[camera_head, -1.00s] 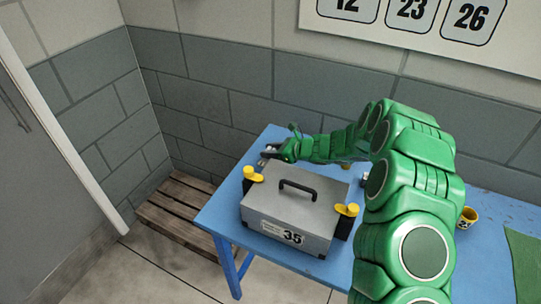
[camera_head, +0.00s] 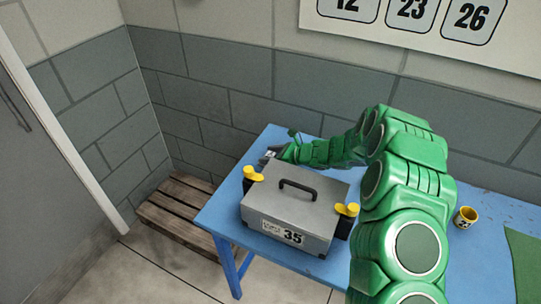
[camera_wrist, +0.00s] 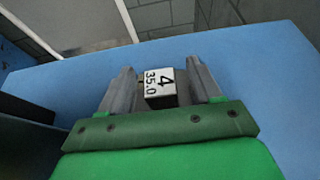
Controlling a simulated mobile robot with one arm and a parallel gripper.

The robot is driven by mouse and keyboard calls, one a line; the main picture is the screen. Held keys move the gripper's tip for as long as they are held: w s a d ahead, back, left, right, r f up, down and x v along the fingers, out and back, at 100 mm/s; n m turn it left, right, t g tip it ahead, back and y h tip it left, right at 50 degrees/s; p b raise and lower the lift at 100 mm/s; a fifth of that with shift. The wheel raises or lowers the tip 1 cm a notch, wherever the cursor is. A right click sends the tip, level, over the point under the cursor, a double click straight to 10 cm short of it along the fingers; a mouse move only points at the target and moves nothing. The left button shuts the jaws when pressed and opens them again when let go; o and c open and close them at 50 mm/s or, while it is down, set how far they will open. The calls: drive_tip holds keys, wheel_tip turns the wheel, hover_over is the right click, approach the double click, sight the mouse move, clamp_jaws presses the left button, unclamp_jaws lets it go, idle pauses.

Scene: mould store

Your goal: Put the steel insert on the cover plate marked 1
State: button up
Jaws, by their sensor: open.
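A small dark grey block (camera_wrist: 160,94), seemingly the steel insert, stands on the blue table in the wrist view. Its pale face reads "4" and "35.0". My gripper (camera_wrist: 159,68) is open, with one finger on each side of the block and a gap visible at both sides. In the head view my gripper (camera_head: 270,154) is low at the table's far left part, behind the grey box. A small pale patch shows at its tip there. No cover plate marked 1 can be made out; my arm hides part of the table.
A grey box (camera_head: 272,217) marked 35, with a black handle and yellow-knobbed clamps, stands at the front left of the blue table (camera_head: 215,213). A wooden pallet (camera_head: 176,208) lies on the floor.

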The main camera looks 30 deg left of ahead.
drive_tip(key=shift+d+r, duration=0.1)
drive_tip(key=shift+r, duration=0.05)
drive_tip(key=v, duration=1.2)
drive_tip(key=s+d+r+n+g+h, duration=0.2)
drive_tip(key=s+d+r+n, duration=0.25)
drive_tip(key=s+r, duration=0.35)
drive_tip(key=s+d+r+n+g+h, duration=0.1)
drive_tip(key=s+d+r+n+g, duration=0.15)
drive_tip(key=s+r+n, duration=0.5)
drive_tip(key=s+d+r+n+t+h, duration=0.1)
drive_tip(key=s+d+n+h, duration=0.1)
drive_tip(key=s+d, duration=0.7)
drive_tip(key=s+d+r+n+h, duration=0.2)
drive_tip(key=s+d+h, duration=0.2)
drive_tip(key=s+d, duration=0.5)
drive_tip(key=s+d+r+n+t+h, duration=0.1)
drive_tip(key=s+d+h, duration=0.3)
drive_tip(key=s+d, duration=0.5)
drive_tip(key=d+r+n, duration=0.1)
drive_tip(key=d, duration=0.2)
drive_tip(key=shift+s+d+r+t, duration=0.15)
drive_tip(key=shift+s+d+t, duration=0.1)
drive_tip(key=shift+s+t, duration=0.1)
